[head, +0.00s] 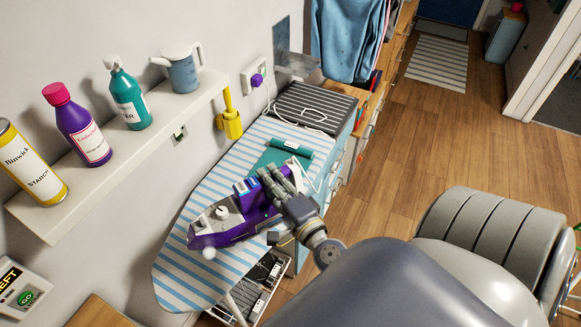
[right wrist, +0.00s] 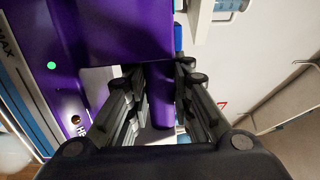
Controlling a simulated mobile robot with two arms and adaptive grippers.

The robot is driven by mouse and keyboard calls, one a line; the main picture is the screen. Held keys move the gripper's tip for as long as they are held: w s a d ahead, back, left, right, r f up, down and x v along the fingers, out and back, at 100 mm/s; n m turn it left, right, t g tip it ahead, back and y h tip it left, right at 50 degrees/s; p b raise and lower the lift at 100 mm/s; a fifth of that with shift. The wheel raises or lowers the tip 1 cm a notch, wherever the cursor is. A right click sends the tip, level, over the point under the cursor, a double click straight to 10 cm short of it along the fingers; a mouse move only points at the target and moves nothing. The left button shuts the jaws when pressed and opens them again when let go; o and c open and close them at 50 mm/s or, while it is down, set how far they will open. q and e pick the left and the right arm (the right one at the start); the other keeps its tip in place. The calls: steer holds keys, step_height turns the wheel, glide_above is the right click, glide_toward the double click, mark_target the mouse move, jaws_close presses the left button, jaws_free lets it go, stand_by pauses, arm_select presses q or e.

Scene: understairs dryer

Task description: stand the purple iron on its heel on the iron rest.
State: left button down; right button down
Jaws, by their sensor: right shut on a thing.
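The purple iron (head: 230,228) is over the striped ironing board (head: 180,262), its tip pointing to the lower left and its body roughly level, not on its heel. I cannot tell whether it touches the board. My right gripper (head: 282,186) is shut on the iron's handle at its rear. In the right wrist view, the fingers (right wrist: 160,100) close on the purple handle (right wrist: 160,82) beneath the body. The dark ribbed pad at the board's far end (head: 290,102), which looks like the iron rest, has a white cord loop on it. My left gripper is not in view.
A teal cloth with a rolled edge (head: 292,146) lies between the iron and the ribbed pad. A wall shelf (head: 130,160) with bottles and a jug stands left. A wire rack (head: 262,285) is under the board.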

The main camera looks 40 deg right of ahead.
steer(key=s+a+r+n+y, duration=0.2)
steer(key=s+a+r+y, duration=0.1)
steer(key=a, duration=0.3)
steer(key=s+a+r+n+y, duration=0.2)
steer(key=s+a+r+y, duration=0.1)
steer(key=s+a+y, duration=0.1)
steer(key=shift+s+a+r+n+y, duration=0.35)
steer(key=shift+s+a, duration=0.45)
steer(key=shift+a, duration=0.6)
